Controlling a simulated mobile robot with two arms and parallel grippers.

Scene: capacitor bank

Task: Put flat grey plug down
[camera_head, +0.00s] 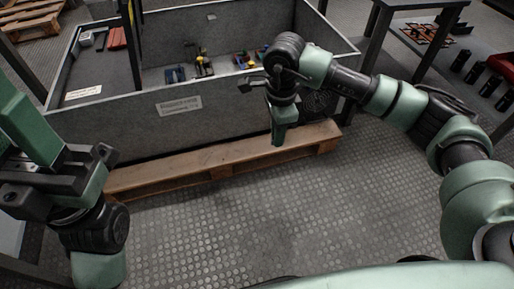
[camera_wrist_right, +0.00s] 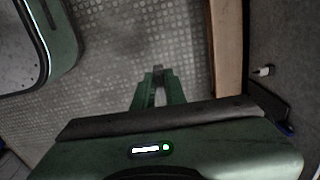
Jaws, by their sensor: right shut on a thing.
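My right gripper (camera_head: 279,138) points down in front of the grey bin's front wall, above the wooden pallet's edge and the floor in the picture. In the right wrist view its green fingers (camera_wrist_right: 158,85) close on a small grey piece, the flat grey plug (camera_wrist_right: 157,75), at their tips. Most of the plug is hidden by the fingers, and I cannot make it out in the head view. My left gripper (camera_head: 30,125) is at the left edge, pointing up, with its green fingers partly cut off; I cannot tell its opening.
The grey bin (camera_head: 130,123) with a printed label stands on a wooden pallet (camera_head: 215,165). In it lie red bars (camera_head: 117,38) and several blue, yellow and black parts (camera_head: 204,67). A dark table (camera_head: 400,62) stands at right, by a shelf with black cylinders (camera_head: 478,67). The foreground floor is clear.

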